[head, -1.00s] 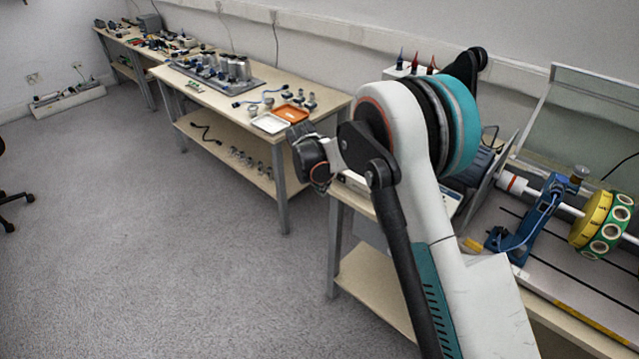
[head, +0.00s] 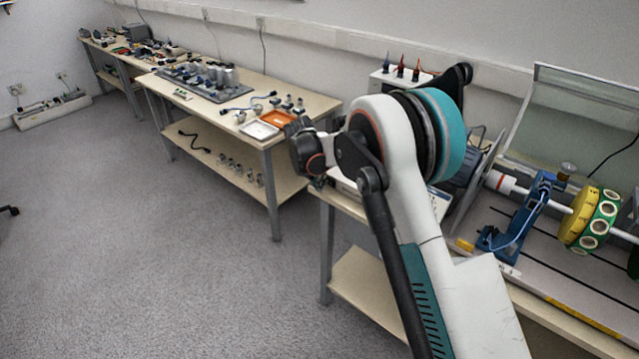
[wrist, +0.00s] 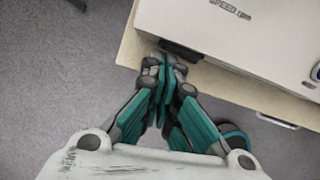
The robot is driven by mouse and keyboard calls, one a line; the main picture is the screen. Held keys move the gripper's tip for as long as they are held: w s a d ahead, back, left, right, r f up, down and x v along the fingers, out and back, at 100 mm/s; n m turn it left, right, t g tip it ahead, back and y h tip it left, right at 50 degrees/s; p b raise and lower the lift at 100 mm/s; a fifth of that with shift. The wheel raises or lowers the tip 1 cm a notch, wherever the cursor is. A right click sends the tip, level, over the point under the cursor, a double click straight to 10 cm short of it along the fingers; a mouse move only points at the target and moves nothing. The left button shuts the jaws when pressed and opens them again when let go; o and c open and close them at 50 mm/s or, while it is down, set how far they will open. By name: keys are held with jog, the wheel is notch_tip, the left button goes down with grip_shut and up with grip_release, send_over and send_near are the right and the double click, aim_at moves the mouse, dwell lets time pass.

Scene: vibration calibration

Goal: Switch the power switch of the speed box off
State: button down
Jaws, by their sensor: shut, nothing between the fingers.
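The speed box (wrist: 235,40) is a white case marked "SPEED rpm" at the upper right of the wrist view, near the edge of a wooden bench top. A dark part (wrist: 182,50) shows at its near left corner; I cannot tell whether it is the power switch or what position it is in. My gripper (wrist: 165,68) is shut and empty, its teal and grey fingertips right by this dark part; whether they touch is unclear. In the head view my arm hides most of the speed box and the gripper.
The rotor rig with yellow and green discs (head: 588,217) and a blue stand (head: 517,220) sits on the right bench. A box with red and black plugs (head: 388,82) stands behind my arm. Another bench (head: 322,106) holds trays and parts.

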jog(key=shift+s+d, duration=0.1)
jog(key=shift+d, duration=0.1)
jog(key=shift+s+d, duration=0.45)
jog(key=shift+d, duration=0.05)
jog(key=shift+a, duration=0.1)
jog(key=shift+s+a, duration=0.15)
jog(key=shift+s, duration=0.1)
jog(key=s+a+r+p, duration=0.3)
jog(key=s+r, duration=0.3)
jog(key=r, duration=0.3)
jog(key=shift+a+r, duration=0.15)
jog(key=shift+a, duration=0.15)
jog(key=shift+d, duration=0.15)
